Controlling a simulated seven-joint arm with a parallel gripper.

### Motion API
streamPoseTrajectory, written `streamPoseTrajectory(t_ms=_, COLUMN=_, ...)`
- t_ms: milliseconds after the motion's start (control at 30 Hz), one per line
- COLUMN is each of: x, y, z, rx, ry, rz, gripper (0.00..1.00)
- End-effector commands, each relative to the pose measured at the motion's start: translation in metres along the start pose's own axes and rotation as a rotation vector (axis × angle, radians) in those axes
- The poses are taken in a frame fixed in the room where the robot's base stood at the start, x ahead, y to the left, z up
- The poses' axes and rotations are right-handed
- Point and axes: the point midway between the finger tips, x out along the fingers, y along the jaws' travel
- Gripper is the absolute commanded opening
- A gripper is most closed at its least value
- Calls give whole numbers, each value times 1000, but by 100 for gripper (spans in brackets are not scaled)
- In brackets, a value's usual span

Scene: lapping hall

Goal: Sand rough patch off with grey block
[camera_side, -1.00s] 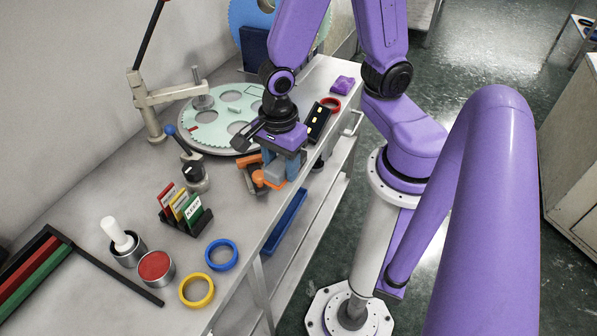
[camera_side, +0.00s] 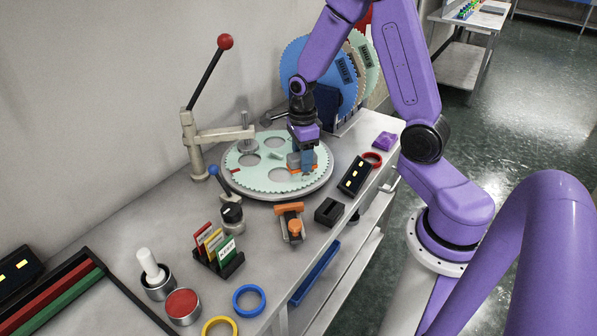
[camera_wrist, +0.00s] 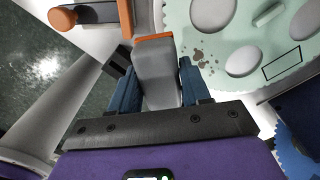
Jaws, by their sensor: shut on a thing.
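My gripper (camera_side: 303,166) is shut on the grey block (camera_wrist: 157,76), whose far end has an orange face (camera_wrist: 154,38). It is over the front right part of the pale green toothed disc (camera_side: 259,181), which lies flat on a round plate. In the wrist view the disc (camera_wrist: 240,20) fills the upper right. The rough patch (camera_wrist: 203,56), a cluster of brown specks, shows on it just right of the block's end. My gripper hides the patch in the side view. I cannot tell whether the block touches the disc.
A post with a red-knobbed lever (camera_side: 205,85) stands left of the disc. In front are a blue-knobbed device (camera_side: 231,213), an orange-topped fixture (camera_side: 291,222) and a black slotted holder (camera_side: 329,211). A black box (camera_side: 354,176) lies right. Upright discs (camera_side: 318,68) stand behind.

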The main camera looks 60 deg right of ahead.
Motion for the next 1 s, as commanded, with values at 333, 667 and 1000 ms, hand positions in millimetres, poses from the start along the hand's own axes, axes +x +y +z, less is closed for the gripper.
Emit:
streamPoseTrajectory(t_ms=333, x=3, y=-49, z=-55, rx=142, ry=-1, rz=-1, gripper=23)
streamPoseTrajectory(t_ms=667, x=8, y=-58, z=-70, rx=174, ry=-1, rz=0, gripper=23)
streamPoseTrajectory(t_ms=1000, x=34, y=-57, z=-70, rx=173, ry=1, rz=3, gripper=23)
